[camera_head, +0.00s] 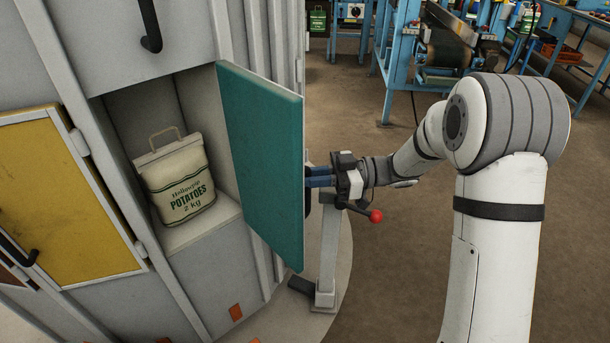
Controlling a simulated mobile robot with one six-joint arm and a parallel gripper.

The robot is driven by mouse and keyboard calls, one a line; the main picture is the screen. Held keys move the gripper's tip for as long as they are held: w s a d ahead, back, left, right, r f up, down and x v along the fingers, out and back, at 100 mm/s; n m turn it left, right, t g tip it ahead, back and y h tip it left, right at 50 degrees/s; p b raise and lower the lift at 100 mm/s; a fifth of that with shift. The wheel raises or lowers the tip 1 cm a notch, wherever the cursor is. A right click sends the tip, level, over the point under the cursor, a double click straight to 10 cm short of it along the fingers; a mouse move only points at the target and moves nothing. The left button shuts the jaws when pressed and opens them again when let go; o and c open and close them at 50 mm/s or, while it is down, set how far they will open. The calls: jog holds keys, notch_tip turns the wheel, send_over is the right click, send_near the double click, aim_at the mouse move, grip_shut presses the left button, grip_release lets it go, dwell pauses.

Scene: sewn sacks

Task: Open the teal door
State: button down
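The teal door (262,150) stands swung wide open on the right side of its compartment, its teal face towards the camera. Inside the open compartment a cream potato sack (177,178) with a handle and green print stands upright on the compartment floor. My gripper (312,180) is at the far side of the door, just right of its outer edge.
A yellow door (68,196) with a black handle is shut at the left of the same cabinet. A post (329,250) stands behind the teal door, below my gripper. Blue workbenches (405,50) are at the back. The brown floor at the right is mostly clear.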

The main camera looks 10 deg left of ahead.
jog(key=shift+s+a, duration=0.1)
jog(key=shift+a, duration=0.05)
jog(key=c, duration=1.5)
grip_release()
jog(key=v, duration=0.7)
jog(key=shift+d, duration=0.4)
